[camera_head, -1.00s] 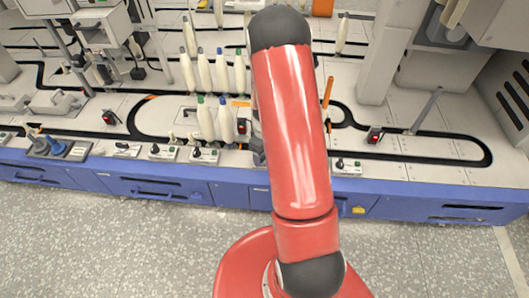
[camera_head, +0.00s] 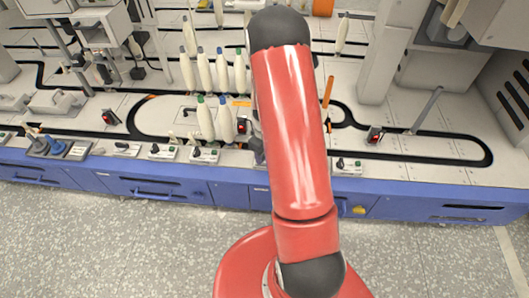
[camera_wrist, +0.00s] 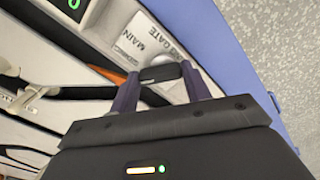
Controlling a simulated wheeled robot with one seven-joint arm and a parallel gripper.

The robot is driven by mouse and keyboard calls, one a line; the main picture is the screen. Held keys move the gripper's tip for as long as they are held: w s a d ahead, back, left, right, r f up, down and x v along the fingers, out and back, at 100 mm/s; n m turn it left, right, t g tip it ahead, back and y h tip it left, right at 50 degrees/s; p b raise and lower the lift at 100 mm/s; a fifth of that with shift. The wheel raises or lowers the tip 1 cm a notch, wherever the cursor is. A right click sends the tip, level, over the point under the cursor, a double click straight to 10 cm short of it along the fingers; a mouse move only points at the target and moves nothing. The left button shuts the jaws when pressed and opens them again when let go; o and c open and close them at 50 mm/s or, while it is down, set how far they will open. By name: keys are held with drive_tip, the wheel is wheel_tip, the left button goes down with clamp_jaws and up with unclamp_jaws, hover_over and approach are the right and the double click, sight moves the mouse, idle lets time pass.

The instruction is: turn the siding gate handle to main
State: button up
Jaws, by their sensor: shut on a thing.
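The siding gate handle (camera_wrist: 160,73) is a small black bar in the wrist view. It lies between the two dark fingers of my gripper (camera_wrist: 161,84), which are shut on it. A light plate beside it (camera_wrist: 135,42) carries the words MAIN and GATE. Which way the handle points is hard to tell, since the fingers cover its ends. In the head view my red arm hides the handle and most of the gripper. Only a dark bit of my gripper (camera_head: 258,149) shows at the arm's left edge, near the bench front.
Several cream bobbins (camera_head: 206,120) stand on the pale bench just left of my arm. Black track (camera_head: 430,158) loops across the bench. Small switch plates (camera_head: 205,155) line the front edge above the blue bench front (camera_head: 160,188). An orange strip (camera_wrist: 105,75) runs near the left finger.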

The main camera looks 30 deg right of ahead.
drive_tip(key=m+b, duration=0.2)
drive_tip(key=m, duration=0.3)
drive_tip(key=shift+s+m, duration=0.1)
drive_tip(key=shift+m, duration=0.3)
drive_tip(key=m, duration=0.5)
drive_tip(key=shift+s+b, duration=0.1)
drive_tip(key=shift+b, duration=0.2)
drive_tip(key=shift+m, duration=0.4)
drive_tip(key=o, duration=1)
wheel_tip(320, 180, up, 8)
drive_tip(key=shift+f+p, duration=0.1)
drive_tip(key=shift+p, duration=0.25)
